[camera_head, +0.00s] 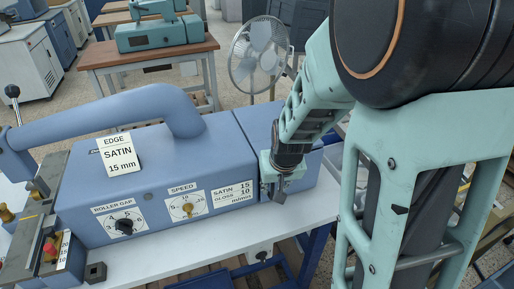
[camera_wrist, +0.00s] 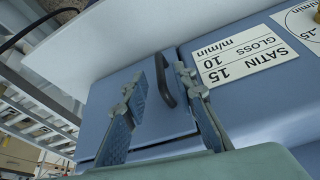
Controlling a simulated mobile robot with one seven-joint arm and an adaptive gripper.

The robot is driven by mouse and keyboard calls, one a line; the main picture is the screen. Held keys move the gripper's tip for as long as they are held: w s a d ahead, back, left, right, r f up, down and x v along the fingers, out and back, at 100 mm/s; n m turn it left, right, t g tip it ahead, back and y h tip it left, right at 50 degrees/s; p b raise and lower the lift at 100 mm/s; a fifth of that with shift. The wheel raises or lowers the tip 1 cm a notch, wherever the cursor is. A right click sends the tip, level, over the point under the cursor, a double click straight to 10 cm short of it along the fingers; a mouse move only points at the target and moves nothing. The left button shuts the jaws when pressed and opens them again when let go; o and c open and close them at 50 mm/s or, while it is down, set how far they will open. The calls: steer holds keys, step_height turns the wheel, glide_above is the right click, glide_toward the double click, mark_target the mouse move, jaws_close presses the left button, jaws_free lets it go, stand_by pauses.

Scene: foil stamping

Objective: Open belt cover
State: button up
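The belt cover (camera_head: 250,128) is the blue box section at the right end of the blue machine, beyond a seam in its housing. It looks closed. In the wrist view its blue face (camera_wrist: 160,128) carries a dark curved handle (camera_wrist: 166,82). My gripper (camera_head: 279,184) is at the cover's front face in the head view and hides the handle there. In the wrist view my gripper (camera_wrist: 158,92) has its two fingers spread apart, one on each side of the handle. The right finger appears close to the handle; I cannot tell whether it touches.
The machine's front has a roller gap knob (camera_head: 124,226), a speed knob (camera_head: 188,208) and a rate label (camera_head: 232,193). It stands on a white bench (camera_head: 310,212). A fan (camera_head: 258,55) stands behind. My arm fills the right side of the head view.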

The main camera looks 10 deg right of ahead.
mark_target(273, 190)
steer(key=shift+b+x, duration=1.45)
steer(key=shift+x, duration=0.9)
steer(key=shift+r, duration=0.1)
steer(key=shift+c, duration=0.7)
jaws_close()
